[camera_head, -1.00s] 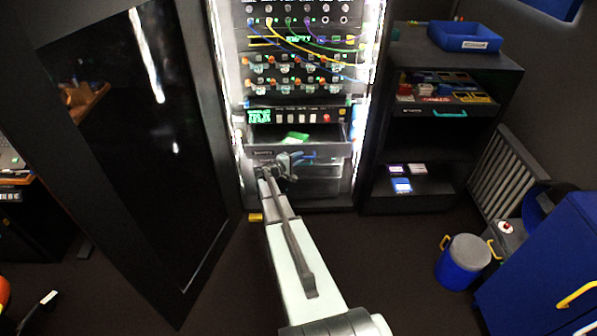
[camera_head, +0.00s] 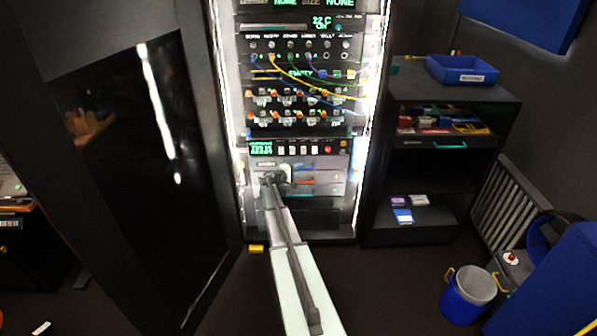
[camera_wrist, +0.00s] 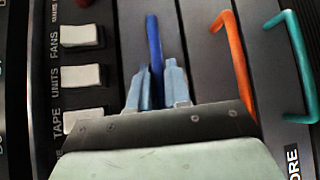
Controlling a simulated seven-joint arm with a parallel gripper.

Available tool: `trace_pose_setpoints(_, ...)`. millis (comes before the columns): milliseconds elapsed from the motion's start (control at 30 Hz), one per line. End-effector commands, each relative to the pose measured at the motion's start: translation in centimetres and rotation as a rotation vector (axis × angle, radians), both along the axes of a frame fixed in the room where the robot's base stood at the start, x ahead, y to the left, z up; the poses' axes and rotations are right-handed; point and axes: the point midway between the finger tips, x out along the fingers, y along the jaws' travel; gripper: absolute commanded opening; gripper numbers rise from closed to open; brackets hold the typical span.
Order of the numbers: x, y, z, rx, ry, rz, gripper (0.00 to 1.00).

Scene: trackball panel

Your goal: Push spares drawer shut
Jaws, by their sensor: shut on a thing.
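The drawer with the blue handle (camera_wrist: 154,45), top of a stack of three, sits in the lit rack. Its front (camera_head: 330,163) looks flush with the rack in the head view, and no interior shows. Its label is too small to read, so I cannot confirm it is the spares drawer. My gripper (camera_head: 273,178) is at the left part of this drawer front. In the wrist view my gripper's two pale blue fingers (camera_wrist: 157,84) are shut around the blue handle. Part of the handle is hidden behind the gripper body.
Drawers with an orange handle (camera_wrist: 235,55) and a teal handle (camera_wrist: 297,65) are beside it. White buttons (camera_wrist: 80,75) line the panel above. A black open door (camera_head: 130,150) stands left, a shelf unit (camera_head: 440,165) right. A blue bin (camera_head: 468,295) is on the floor.

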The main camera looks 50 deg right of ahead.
Motion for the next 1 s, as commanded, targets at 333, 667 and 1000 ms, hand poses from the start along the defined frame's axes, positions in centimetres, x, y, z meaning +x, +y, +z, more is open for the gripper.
trace_pose_setpoints(333,0.6,-0.5,0.2,-0.004,-0.001,0.007,0.24)
trace_pose_setpoints(667,0.5,-0.4,0.2,-0.005,-0.001,0.006,0.36)
trace_pose_setpoints(1000,0.3,3.1,0.7,-0.003,-0.001,0.006,0.36)
